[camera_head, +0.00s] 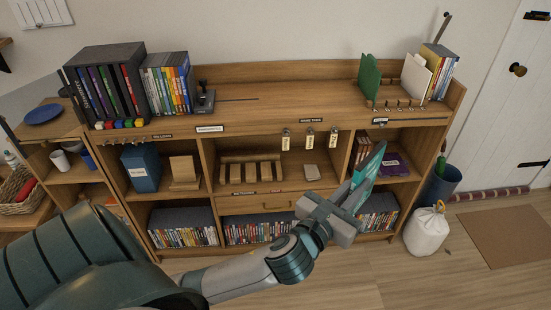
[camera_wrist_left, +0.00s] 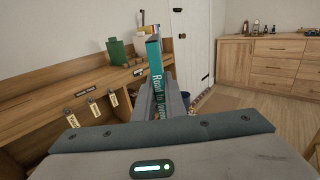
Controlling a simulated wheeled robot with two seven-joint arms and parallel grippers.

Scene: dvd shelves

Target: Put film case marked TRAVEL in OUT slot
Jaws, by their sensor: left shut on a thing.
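My left gripper (camera_head: 350,196) is shut on a teal film case (camera_head: 368,168), held up and tilted in front of the right-hand compartments of the wooden shelf. In the left wrist view the teal case (camera_wrist_left: 156,72) stands between the fingers, its spine lettering starting "Road to"; I cannot read the word TRAVEL on it. My right gripper is not in view.
A row of cases (camera_head: 168,86) and a black divider box (camera_head: 106,82) stand on the shelf top at left. A green case (camera_head: 369,78) and a small rack with upright cases are at top right. The middle of the top is mostly clear. A white bag (camera_head: 425,232) sits on the floor.

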